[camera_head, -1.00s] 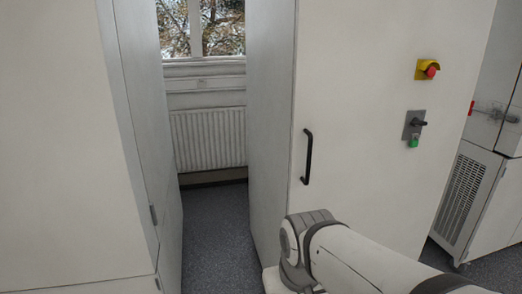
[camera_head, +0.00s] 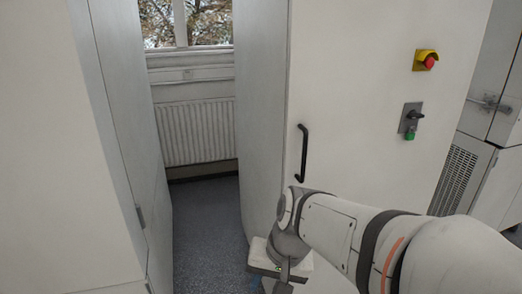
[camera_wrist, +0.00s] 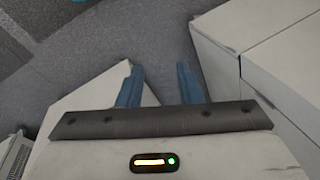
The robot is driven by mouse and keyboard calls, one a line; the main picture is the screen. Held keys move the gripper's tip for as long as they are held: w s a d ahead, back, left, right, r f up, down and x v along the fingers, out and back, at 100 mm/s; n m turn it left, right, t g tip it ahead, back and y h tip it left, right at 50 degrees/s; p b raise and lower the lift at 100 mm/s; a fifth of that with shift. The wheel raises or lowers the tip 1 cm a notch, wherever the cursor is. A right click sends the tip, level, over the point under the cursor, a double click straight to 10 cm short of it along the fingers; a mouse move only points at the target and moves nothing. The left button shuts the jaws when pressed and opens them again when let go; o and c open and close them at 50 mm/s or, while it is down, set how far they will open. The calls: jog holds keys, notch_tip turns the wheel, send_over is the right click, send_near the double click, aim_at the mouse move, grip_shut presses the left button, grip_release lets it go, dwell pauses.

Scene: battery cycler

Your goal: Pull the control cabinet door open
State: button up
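The control cabinet door (camera_head: 365,110) is a pale, flat panel in the head view and appears closed. Its black vertical bar handle (camera_head: 302,153) is near the door's left edge. My gripper is low in front of the door, below the handle and apart from it; my arm covers the door's lower part. In the wrist view my gripper (camera_wrist: 159,85) shows two blue fingers spread apart with nothing between them, over the grey floor. The handle does not show in the wrist view.
A red button on a yellow housing (camera_head: 426,60) and a black rotary switch (camera_head: 411,117) sit on the door's right side. Another pale cabinet (camera_head: 50,150) stands at left. Between them a narrow floor gap (camera_head: 207,220) leads to a radiator (camera_head: 197,132). A vented unit (camera_head: 458,180) stands at right.

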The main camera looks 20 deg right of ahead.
jog(key=w+d+r+m+t+y+p, duration=0.1)
jog(key=w+r+m+t+y, duration=0.25)
jog(key=w+m, duration=0.4)
jog(key=w+d+r+m+t+y+p, duration=0.1)
jog(key=w+r+m+t+y, duration=0.1)
jog(key=w+m+y, duration=0.4)
jog(key=w+d+r+m+t+h+p, duration=0.15)
jog(key=w+d+m+t+h, duration=0.3)
jog(key=w+d+m, duration=0.5)
jog(key=w+d+r+m+t+h+p, duration=0.15)
jog(key=w+d+m+t+h, duration=0.4)
jog(key=d, duration=0.65)
jog(key=shift+m+y, duration=0.55)
jog(key=shift+y, duration=0.4)
jog(key=x, duration=0.1)
jog(key=p+x, duration=0.1)
jog(key=x, duration=0.3)
jog(key=shift+w+a+r, duration=0.1)
jog(key=shift+w+a, duration=0.05)
jog(key=shift+a, duration=0.3)
jog(key=shift+c, duration=0.4)
grip_shut()
